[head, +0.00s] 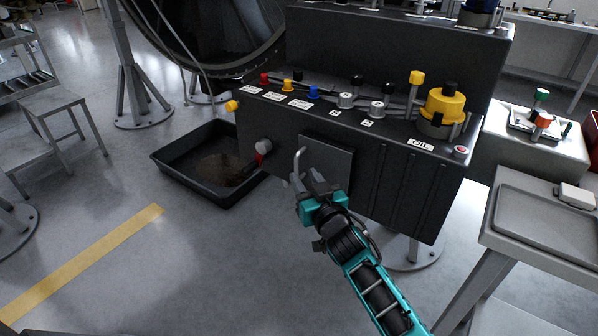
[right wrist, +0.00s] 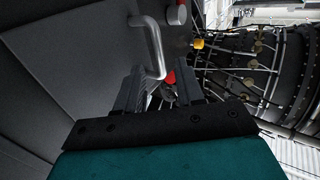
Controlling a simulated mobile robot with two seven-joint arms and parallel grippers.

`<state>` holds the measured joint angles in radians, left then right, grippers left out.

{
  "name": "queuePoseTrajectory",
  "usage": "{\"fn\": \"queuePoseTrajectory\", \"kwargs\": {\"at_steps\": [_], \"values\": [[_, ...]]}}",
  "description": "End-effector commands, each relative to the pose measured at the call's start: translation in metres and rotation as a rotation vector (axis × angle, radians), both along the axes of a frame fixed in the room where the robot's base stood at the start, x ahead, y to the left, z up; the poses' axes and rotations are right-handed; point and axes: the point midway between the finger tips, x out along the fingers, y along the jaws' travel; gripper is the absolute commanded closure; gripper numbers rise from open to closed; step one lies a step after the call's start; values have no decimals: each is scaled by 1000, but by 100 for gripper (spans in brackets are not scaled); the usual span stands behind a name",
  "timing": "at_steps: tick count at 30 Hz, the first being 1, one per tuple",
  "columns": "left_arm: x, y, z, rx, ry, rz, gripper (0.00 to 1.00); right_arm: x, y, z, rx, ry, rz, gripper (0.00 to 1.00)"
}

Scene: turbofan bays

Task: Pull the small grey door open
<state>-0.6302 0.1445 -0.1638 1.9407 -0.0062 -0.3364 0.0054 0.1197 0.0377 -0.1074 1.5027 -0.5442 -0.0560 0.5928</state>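The small grey door (head: 330,162) is a flat square panel on the front of the dark machine housing, and it looks closed. Its bent light-grey bar handle (head: 299,160) is at its left edge in the head view. In the right wrist view the handle (right wrist: 153,45) comes down from the top, its lower end close to the fingertips. My right gripper (head: 309,180) is at the lower end of the handle. In the right wrist view its fingers (right wrist: 160,85) stand apart, with the handle end near the left one; contact is unclear. My left gripper is not in view.
A black drip tray (head: 165,178) lies on the floor left of the housing. A round valve with a red part (head: 263,148) sticks out left of the door. Coloured caps and an OIL label (head: 421,145) are above. A grey bench (head: 540,220) stands at right. Floor in front is clear.

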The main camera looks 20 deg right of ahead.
Motion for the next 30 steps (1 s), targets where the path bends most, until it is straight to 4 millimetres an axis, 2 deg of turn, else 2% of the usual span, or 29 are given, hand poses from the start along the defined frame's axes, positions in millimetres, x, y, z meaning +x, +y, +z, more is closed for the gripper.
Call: {"fn": "queuePoseTrajectory", "kwargs": {"at_steps": [3, 9, 20, 30], "values": [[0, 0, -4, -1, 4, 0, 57, 19, 2, 0, 0, -1, 1, 63], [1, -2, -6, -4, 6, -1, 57, 37, 3, -1, 1, 0, 0, 63], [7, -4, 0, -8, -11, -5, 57, 41, 3, 0, 2, 1, 0, 63], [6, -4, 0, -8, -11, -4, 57, 41, 3, 0, 1, 1, 0, 94]]}}
